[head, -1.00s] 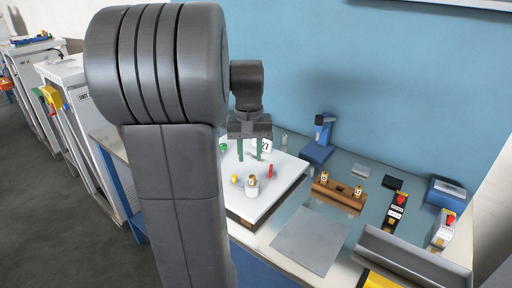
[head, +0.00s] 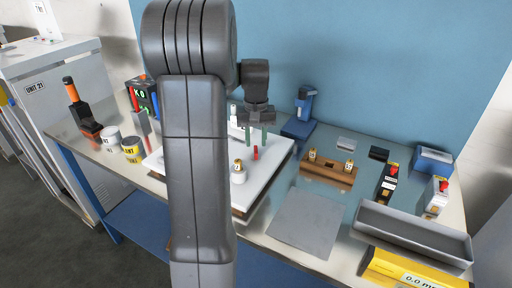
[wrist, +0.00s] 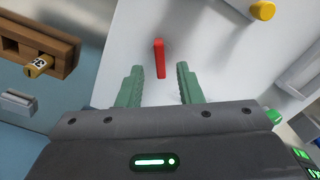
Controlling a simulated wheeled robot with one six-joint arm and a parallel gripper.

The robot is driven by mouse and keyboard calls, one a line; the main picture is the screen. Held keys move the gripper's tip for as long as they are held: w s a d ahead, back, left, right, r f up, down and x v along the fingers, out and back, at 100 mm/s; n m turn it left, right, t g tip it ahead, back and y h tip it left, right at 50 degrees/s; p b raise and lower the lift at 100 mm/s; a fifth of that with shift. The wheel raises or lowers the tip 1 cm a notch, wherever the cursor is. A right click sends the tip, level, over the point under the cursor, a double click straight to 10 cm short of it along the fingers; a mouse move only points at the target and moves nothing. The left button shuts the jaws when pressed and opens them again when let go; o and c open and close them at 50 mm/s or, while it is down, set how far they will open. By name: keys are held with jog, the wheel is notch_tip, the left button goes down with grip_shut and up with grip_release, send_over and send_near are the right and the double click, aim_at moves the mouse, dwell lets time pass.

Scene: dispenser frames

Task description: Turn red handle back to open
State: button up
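The red handle (head: 255,153) is a short upright bar on a white board (head: 273,168). In the wrist view the red handle (wrist: 159,58) lies ahead of the fingertips, about midway between them. My gripper (head: 256,140) is open, its two green fingers pointing down above the board. In the wrist view my gripper (wrist: 158,75) has nothing between its fingers that I can see touching. I cannot tell the exact height gap to the handle. My arm hides the left part of the board.
A brown wooden block (head: 327,175), a blue stand (head: 299,122), a grey tray (head: 412,232) and a yellow box (head: 415,269) are to the right. White and yellow cans (head: 131,149) stand left.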

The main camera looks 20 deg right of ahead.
aim_at(256, 149)
jog(key=shift+f, duration=1.75)
grip_shut()
jog(key=shift+m, duration=0.3)
jog(key=shift+m+p, duration=0.55)
jog(key=shift+m, duration=2.15)
grip_release()
